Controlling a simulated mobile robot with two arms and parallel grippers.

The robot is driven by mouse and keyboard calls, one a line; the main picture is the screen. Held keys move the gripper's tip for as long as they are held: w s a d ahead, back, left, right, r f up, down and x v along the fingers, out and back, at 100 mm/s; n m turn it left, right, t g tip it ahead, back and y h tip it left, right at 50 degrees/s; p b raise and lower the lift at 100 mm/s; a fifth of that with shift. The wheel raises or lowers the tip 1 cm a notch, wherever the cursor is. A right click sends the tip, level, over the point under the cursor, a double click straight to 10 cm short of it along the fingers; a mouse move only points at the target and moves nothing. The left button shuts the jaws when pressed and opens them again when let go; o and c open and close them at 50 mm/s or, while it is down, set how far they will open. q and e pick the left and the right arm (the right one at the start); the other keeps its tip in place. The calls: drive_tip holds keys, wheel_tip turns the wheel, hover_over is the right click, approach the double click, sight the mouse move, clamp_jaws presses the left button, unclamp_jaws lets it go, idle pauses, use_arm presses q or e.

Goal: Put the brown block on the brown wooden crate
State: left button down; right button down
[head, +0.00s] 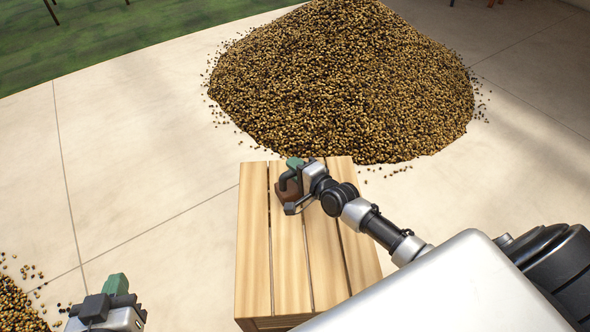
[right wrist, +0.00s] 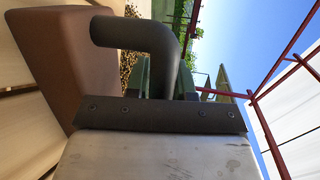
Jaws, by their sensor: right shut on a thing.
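The brown block (head: 287,194) is at the far half of the wooden crate's slatted top, partly hidden by my right gripper. The wooden crate (head: 256,255) stands on the floor in front of me. My right gripper (head: 288,192) is shut on the block, over the crate top. I cannot tell whether the block touches the slats.
A large pile of beans (head: 345,80) lies on the floor just beyond the crate. Another bean pile (head: 15,305) is at the lower left. The pale floor (head: 150,150) left of the crate is clear. Most of the crate's near top is bare.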

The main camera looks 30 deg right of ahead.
use_arm(q)
drive_tip(key=shift+r, duration=0.1)
use_arm(e)
drive_tip(key=c, duration=1.4)
unclamp_jaws()
drive_tip(key=shift+f, duration=0.1)
drive_tip(key=o, duration=0.4)
use_arm(q)
drive_tip(key=shift+w+d+r+t, duration=0.1)
drive_tip(key=shift+w+r+t, duration=0.1)
drive_tip(key=shift+t, duration=0.1)
drive_tip(key=shift+s, duration=0.1)
